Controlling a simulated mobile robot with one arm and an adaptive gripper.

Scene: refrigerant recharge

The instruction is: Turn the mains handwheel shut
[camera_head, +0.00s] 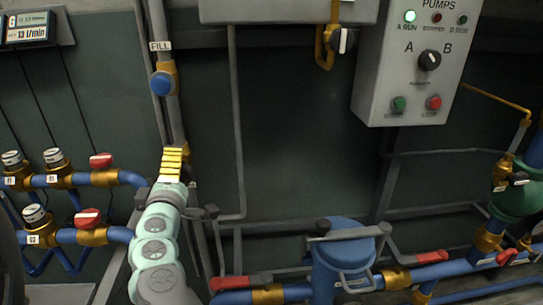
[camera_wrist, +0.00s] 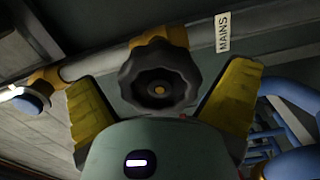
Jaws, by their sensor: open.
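The mains handwheel (camera_wrist: 158,82) is a dark, lobed wheel with a small brass centre, on a brass valve body on a grey pipe. A white MAINS label (camera_wrist: 223,34) sits to its upper right in the wrist view. My gripper (camera_wrist: 162,80) is open, with one yellow finger to the left of the wheel and one to the right. Gaps show between the wheel and both fingers; I cannot tell the depth between them. In the head view my gripper (camera_head: 174,162) is in front of the vertical pipe, and the handwheel cannot be made out there.
A blue FILL knob (camera_head: 162,84) is on the pipe above my gripper. Red-handled valves (camera_head: 101,161) on blue pipes stand at left. A blue canister (camera_head: 343,255) is at lower right, and the PUMPS panel (camera_head: 414,60) is at upper right.

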